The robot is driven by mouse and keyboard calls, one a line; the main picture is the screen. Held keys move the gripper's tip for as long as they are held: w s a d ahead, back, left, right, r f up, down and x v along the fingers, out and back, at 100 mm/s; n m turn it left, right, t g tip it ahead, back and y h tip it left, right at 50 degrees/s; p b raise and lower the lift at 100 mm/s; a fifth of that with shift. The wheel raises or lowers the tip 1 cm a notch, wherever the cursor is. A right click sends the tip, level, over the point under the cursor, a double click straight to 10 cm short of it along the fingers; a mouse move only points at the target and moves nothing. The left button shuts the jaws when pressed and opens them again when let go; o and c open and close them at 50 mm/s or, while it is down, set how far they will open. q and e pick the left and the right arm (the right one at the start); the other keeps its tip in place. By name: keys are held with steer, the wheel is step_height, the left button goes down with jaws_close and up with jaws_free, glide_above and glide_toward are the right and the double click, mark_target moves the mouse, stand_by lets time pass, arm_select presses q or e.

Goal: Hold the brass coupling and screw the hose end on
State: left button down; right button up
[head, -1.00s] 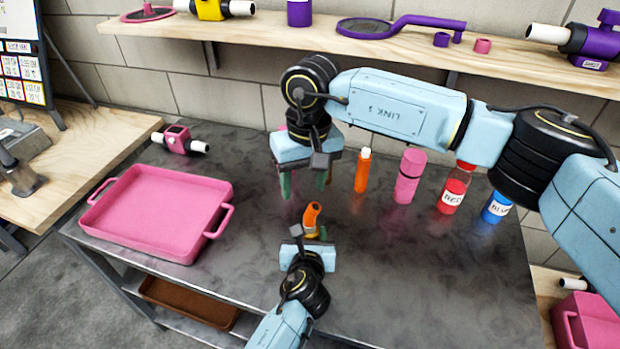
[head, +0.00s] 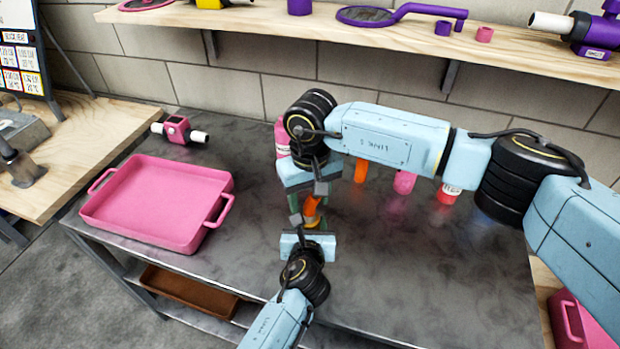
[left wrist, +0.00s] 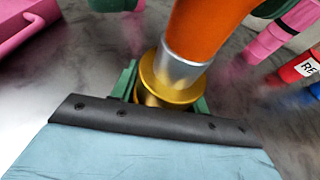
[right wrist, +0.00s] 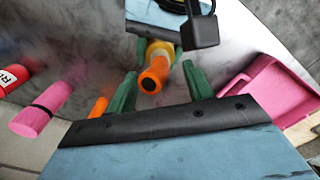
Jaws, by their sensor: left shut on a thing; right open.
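The orange hose end (head: 311,206) stands slightly tilted over the bench. In the left wrist view, its silver collar (left wrist: 182,70) sits at the brass coupling (left wrist: 168,86); how far it is threaded, I cannot tell. My left gripper (left wrist: 165,98) is shut on the brass coupling, one green finger on each side. My right gripper (right wrist: 158,80) is open, pointing down from above. Its green fingers stand on either side of the orange hose end (right wrist: 154,76), with gaps visible in the right wrist view. The brass coupling (right wrist: 160,48) shows behind the hose end there.
A pink tray (head: 105,222) lies left on the metal bench, with a pink valve-like part (head: 177,130) behind it. Behind my right arm stand an orange bottle (head: 360,172), a pink cylinder (head: 404,182) and a red-labelled bottle (head: 446,194). The bench's right front is clear.

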mark_target(310, 211)
steer(key=shift+f, duration=2.15)
steer(key=c, duration=0.8)
steer(key=m, duration=0.5)
steer(key=shift+m, duration=0.4)
steer(key=shift+c, duration=0.2)
steer(key=m, duration=0.4)
steer(key=o, duration=1.1)
